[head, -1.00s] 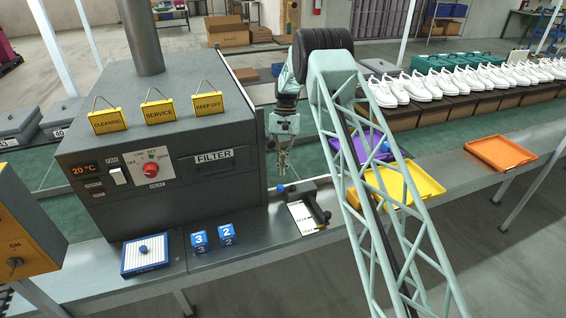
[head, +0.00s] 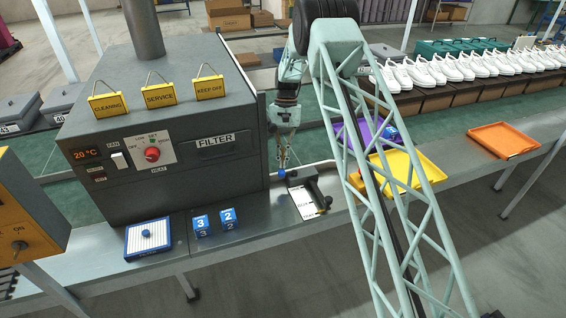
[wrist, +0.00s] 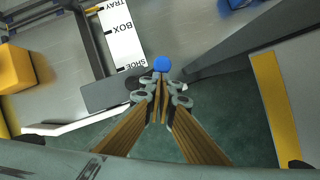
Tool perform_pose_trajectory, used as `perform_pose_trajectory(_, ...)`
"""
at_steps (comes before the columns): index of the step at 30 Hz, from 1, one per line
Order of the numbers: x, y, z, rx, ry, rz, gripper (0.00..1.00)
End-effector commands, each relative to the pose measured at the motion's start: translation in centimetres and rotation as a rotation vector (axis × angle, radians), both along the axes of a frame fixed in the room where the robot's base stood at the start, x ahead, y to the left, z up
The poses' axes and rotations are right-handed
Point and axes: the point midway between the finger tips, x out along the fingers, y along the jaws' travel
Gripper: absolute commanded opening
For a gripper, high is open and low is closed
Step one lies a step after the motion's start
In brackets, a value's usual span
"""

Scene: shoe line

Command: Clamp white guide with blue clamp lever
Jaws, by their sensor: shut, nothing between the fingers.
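The white guide (head: 308,203) is a label plate on the bench, with "TRAY", "BOX" and "SHOE" readable on it in the wrist view (wrist: 122,38). A dark frame runs along it. The blue clamp lever knob (head: 281,174) sits at the guide's far end, and it also shows in the wrist view (wrist: 162,64). My gripper (head: 283,166) is just above and behind the knob. In the wrist view its shut fingertips (wrist: 160,92) are very close to the knob, with nothing between them. I cannot tell whether they touch it.
The grey machine (head: 160,140) stands close on the left. A purple tray (head: 350,133), a yellow tray (head: 402,172) and an orange tray (head: 503,140) are to the right.

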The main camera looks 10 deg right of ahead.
Motion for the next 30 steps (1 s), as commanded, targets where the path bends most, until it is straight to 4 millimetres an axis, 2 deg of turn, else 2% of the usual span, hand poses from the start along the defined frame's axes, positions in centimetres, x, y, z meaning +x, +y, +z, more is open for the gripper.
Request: perform_pose_trajectory(30,-0.57,0.21,0.04,0.000,0.000,0.000,0.00)
